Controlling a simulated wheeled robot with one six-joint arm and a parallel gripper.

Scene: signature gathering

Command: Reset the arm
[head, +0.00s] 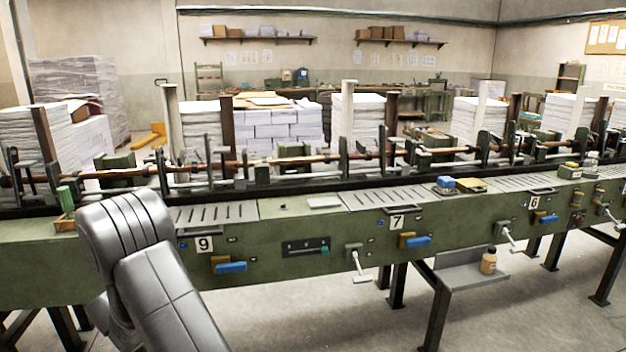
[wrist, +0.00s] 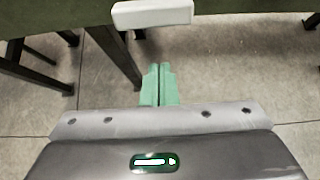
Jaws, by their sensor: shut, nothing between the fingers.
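My grey arm rises at the left of the head view, in front of the long green machine (head: 285,222). My gripper itself does not show there. In the wrist view my gripper (wrist: 159,70) has green fingers that are closed together with nothing between them. The fingers hang over the concrete floor. A pale handle-like bar (wrist: 152,14) is just beyond the fingertips in that view, apart from them.
Levers with blue grips (head: 231,267) stick out from the machine front. Dark machine legs (wrist: 115,55) stand near the gripper. The floor in front is clear.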

